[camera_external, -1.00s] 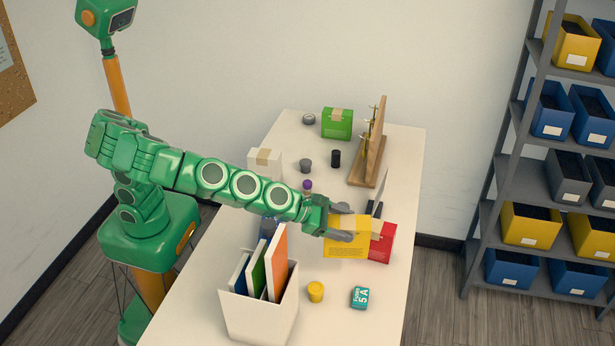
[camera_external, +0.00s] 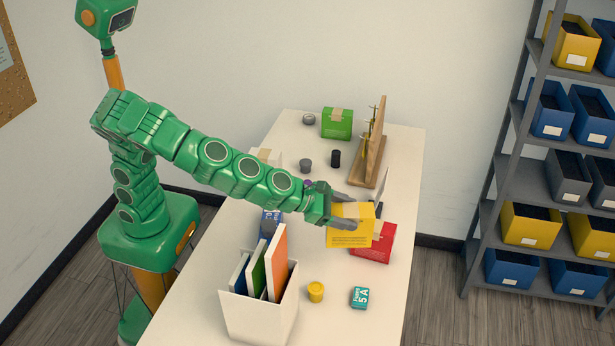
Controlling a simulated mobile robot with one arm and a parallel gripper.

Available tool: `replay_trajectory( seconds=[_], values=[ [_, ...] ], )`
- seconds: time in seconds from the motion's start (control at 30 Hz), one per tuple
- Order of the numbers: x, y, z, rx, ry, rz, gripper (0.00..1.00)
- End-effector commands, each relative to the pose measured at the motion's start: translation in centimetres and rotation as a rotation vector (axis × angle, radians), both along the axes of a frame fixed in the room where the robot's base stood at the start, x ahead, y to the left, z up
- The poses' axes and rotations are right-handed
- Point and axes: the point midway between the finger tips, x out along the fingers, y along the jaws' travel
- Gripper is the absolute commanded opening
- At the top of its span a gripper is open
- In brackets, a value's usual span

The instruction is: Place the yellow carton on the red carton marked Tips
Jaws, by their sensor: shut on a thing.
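The yellow carton (camera_external: 350,236) is between the fingers of my gripper (camera_external: 347,212), which is shut on it. The carton looks raised above the table and overlaps the left part of the red carton in the picture. The red carton (camera_external: 375,247) stands on the table just behind and to the right of it. Its marking is too small to read. A tan strip shows at the top of the red carton, partly hidden by the yellow one. I cannot tell whether the two cartons touch.
A white holder (camera_external: 262,310) with upright folders stands at the front left. A yellow cylinder (camera_external: 316,291) and a teal box (camera_external: 360,297) lie in front. A wooden rack (camera_external: 372,150) and a green carton (camera_external: 337,124) stand farther back. The table's right edge is close to the red carton.

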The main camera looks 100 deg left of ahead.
Motion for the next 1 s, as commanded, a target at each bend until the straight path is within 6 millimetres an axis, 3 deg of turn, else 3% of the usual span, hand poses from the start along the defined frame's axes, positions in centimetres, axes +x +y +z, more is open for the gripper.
replay_trajectory(
  seconds=[0.37, 0.63, 0.83, 1.0],
  values=[
    [-0.5, 1.5, 6.2, -0.017, -0.007, 0.130, 0.09],
    [-3.1, 4.9, 10.9, -0.025, -0.014, 0.322, 0.09],
    [-6.2, 7.5, 12.4, -0.032, -0.018, 0.464, 0.09],
    [-7.1, 8.3, 12.4, -0.034, -0.019, 0.507, 0.09]
  ],
)
